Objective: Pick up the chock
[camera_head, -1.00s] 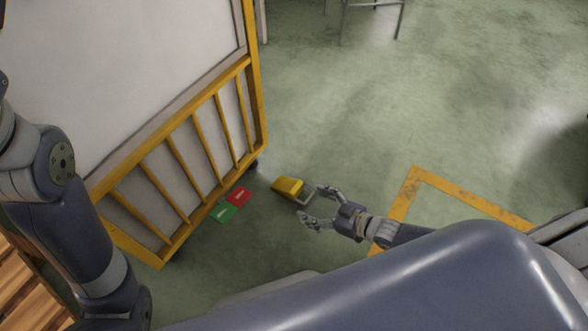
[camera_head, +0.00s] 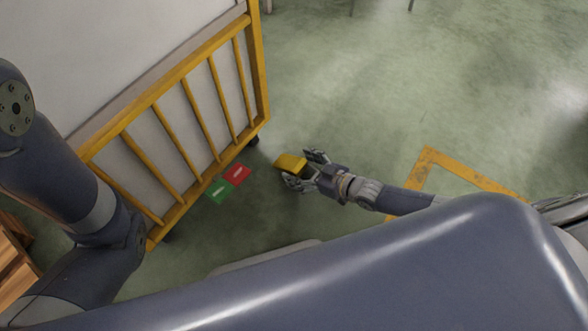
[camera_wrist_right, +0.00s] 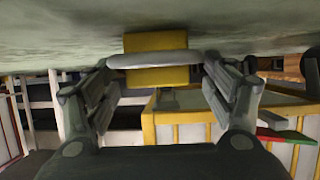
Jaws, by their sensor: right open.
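The yellow chock (camera_head: 289,162) lies on the green floor, to the right of the yellow-railed cart in the head view. My right gripper (camera_head: 304,168) is open beside the chock, its fingers on either side of the chock's near end. In the right wrist view the chock (camera_wrist_right: 155,77) shows between the two open fingers (camera_wrist_right: 154,80), with a grey bar across it. I cannot tell whether the fingers touch it. My left arm shows at the left of the head view, but its gripper is out of view.
The cart (camera_head: 195,110) with yellow rails stands to the left, a caster near the chock. A red and a green pad (camera_head: 218,190) lie on the floor by it. A yellow floor marking (camera_head: 465,172) is to the right. Open floor lies beyond the chock.

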